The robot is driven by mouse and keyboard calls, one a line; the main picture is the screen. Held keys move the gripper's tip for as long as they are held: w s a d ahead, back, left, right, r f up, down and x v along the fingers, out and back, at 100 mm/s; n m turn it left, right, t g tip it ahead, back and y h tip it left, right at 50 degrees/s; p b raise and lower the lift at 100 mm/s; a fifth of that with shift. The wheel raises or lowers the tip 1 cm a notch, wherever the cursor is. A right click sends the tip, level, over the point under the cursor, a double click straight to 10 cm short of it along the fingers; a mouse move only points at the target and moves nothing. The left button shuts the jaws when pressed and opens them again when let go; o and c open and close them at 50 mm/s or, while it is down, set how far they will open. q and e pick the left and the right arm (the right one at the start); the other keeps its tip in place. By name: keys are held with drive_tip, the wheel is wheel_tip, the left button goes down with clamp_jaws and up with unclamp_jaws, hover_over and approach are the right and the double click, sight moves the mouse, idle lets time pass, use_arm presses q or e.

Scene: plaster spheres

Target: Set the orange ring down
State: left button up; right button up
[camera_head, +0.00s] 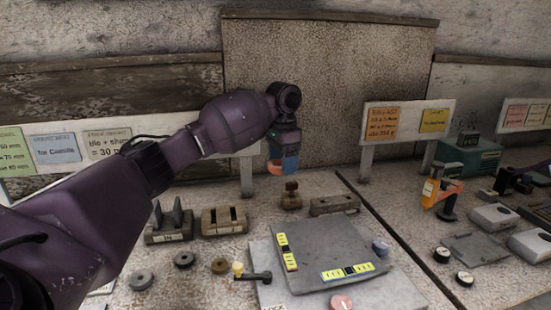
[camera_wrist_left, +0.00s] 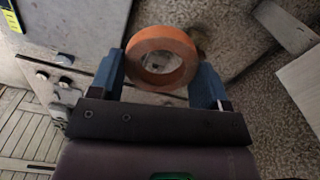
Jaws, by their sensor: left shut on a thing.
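My left gripper (camera_head: 283,160) is shut on the orange ring (camera_head: 276,169) and holds it up in the air, above the far part of the worktable. In the left wrist view the gripper (camera_wrist_left: 160,62) has its blue fingers on either side of the orange ring (camera_wrist_left: 137,50). The ring's round opening faces this camera, and the speckled tabletop shows behind it. In the head view only a small part of the ring shows below the blue fingers. My right gripper is not clearly seen.
A small brown block with a knob (camera_head: 290,197) and a long slotted block (camera_head: 334,205) stand near the gripper. Two slotted holders (camera_head: 224,221) (camera_head: 170,224) stand to the left. A grey plate (camera_head: 325,250) with yellow-marked strips lies in front. Sign boards (camera_head: 407,121) stand behind.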

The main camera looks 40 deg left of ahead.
use_arm(q)
drive_tip(key=s+d+f+m+p, duration=0.1)
drive_tip(key=d+f+p, duration=0.1)
drive_tip(key=d, duration=0.3)
drive_tip(key=s+d+f+m+p, duration=0.1)
drive_tip(key=d+f+m+p, duration=0.1)
drive_tip(key=d, duration=0.4)
drive_tip(key=s+d+f+m+p, duration=0.1)
drive_tip(key=d+f+m+p, duration=0.1)
drive_tip(key=d, duration=0.3)
drive_tip(key=shift+s+d+f+p, duration=0.3)
drive_tip(key=shift+f+p, duration=0.1)
drive_tip(key=shift+p, duration=0.4)
drive_tip(key=shift+w+a+m, duration=0.1)
drive_tip(key=shift+m, duration=0.2)
drive_tip(key=shift+r, duration=0.1)
drive_tip(key=shift+p, duration=0.4)
wheel_tip(320, 180, down, 4)
drive_tip(key=shift+f+b, duration=0.25)
drive_tip(key=shift+b, duration=0.2)
drive_tip(key=shift+f, duration=0.6)
use_arm(e)
wheel_tip(320, 180, up, 6)
drive_tip(key=shift+s+d+r+t, duration=0.2)
drive_tip(key=shift+s+d+t, duration=0.05)
drive_tip(key=shift+d+t, duration=0.1)
drive_tip(key=shift+s, duration=0.5)
